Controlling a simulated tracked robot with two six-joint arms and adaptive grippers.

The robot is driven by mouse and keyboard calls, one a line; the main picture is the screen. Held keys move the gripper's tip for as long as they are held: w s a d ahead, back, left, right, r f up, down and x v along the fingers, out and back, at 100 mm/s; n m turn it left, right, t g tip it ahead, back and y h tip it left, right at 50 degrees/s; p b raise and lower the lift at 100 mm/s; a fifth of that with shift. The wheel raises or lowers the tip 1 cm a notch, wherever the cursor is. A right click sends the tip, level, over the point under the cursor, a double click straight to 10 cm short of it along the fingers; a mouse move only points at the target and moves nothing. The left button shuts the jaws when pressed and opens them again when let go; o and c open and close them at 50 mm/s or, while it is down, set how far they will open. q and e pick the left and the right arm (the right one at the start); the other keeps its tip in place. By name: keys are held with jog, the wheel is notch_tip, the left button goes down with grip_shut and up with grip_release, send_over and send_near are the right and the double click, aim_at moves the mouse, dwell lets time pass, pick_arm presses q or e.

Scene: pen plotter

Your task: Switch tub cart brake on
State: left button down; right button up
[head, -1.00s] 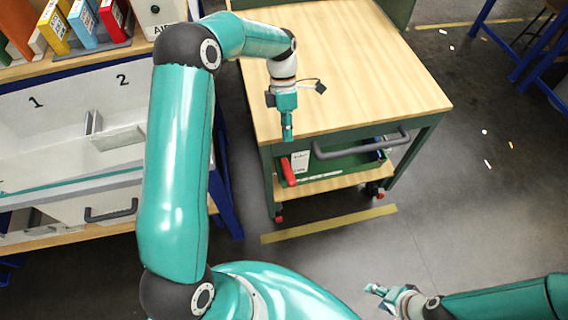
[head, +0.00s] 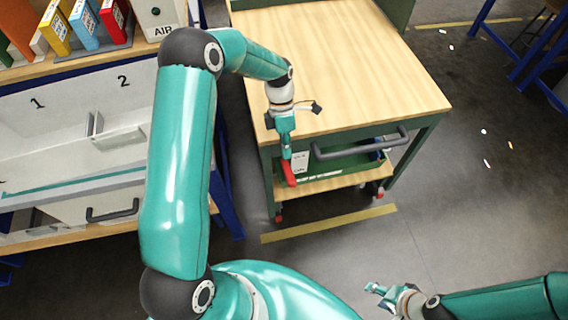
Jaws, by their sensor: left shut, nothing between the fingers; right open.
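The tub cart (head: 350,75) has a wooden top, a green frame and a dark grey handle (head: 360,145) on its near side. A red brake lever (head: 289,174) hangs tilted on the cart's near side, beside a white label (head: 301,162). My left gripper (head: 287,154) is shut and empty, pointing down at the upper end of the red lever. It looks close to or touching the lever; I cannot tell which. It covers part of the label. My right gripper (head: 376,291) is open and empty, low in the view, away from the cart.
A workbench (head: 70,150) with trays marked 1 and 2 stands on the left, with coloured binders (head: 85,22) and an AIR box (head: 157,14) above. A yellow floor line (head: 328,224) lies before the cart. The floor to the right is mostly clear.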

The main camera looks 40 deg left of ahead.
aim_at(289, 175)
pick_arm(q)
jog(key=p+x, duration=0.1)
jog(key=x, duration=0.5)
jog(key=shift+d+f, duration=0.1)
jog(key=shift+f, duration=0.15)
